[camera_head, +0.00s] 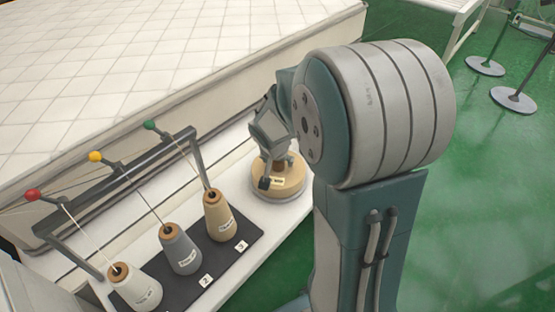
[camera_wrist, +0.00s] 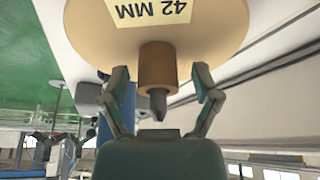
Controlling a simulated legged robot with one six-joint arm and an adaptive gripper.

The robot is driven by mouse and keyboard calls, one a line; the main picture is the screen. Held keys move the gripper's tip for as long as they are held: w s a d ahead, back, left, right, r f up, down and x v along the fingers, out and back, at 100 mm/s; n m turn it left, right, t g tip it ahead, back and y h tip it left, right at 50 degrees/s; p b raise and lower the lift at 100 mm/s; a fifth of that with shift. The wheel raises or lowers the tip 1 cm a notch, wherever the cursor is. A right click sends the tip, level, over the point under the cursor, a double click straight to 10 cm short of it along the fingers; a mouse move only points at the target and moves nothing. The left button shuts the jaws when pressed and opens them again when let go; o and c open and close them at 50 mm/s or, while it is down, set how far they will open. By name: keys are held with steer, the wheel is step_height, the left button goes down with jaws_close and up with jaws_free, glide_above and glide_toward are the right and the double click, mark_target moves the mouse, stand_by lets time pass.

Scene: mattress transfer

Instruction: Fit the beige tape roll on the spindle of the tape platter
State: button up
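The beige tape roll (camera_head: 294,183) lies flat on the grey tape platter (camera_head: 283,203) on the white bench. In the wrist view the roll (camera_wrist: 210,35) shows its "42 MM" label and a brown core (camera_wrist: 158,66) standing out from its face. The grey tapered spindle tip (camera_wrist: 158,101) sticks out through the core, so the roll is around the spindle. My gripper (camera_wrist: 161,72) is open, one finger on each side of the core with gaps visible. In the head view my gripper (camera_head: 273,168) is over the roll and partly hides the core.
Thread cones, white (camera_head: 137,290), grey (camera_head: 182,252) and tan (camera_head: 219,218), stand on a black numbered mat to the left. A thread rack (camera_head: 118,182) with red, yellow and green knobs rises behind them. A large quilted mattress (camera_head: 150,70) lies beyond. Green floor is at right.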

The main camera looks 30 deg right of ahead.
steer(key=shift+r, duration=0.1)
steer(key=v, duration=1.1)
steer(key=shift+a+r, duration=0.2)
steer(key=shift+r, duration=0.05)
steer(key=shift+s, duration=0.1)
steer(key=s+a+r+n+t+y, duration=0.1)
steer(key=s+a+n, duration=0.3)
steer(key=s, duration=0.4)
steer(key=s+a+r+n+t+y, duration=0.1)
steer(key=s+a+r+n+y, duration=0.1)
steer(key=s+a+r+n, duration=0.2)
steer(key=s+a, duration=0.1)
steer(key=s, duration=0.2)
steer(key=shift+s, duration=0.35)
steer(key=shift+a+r, duration=0.1)
steer(key=shift+c, duration=0.3)
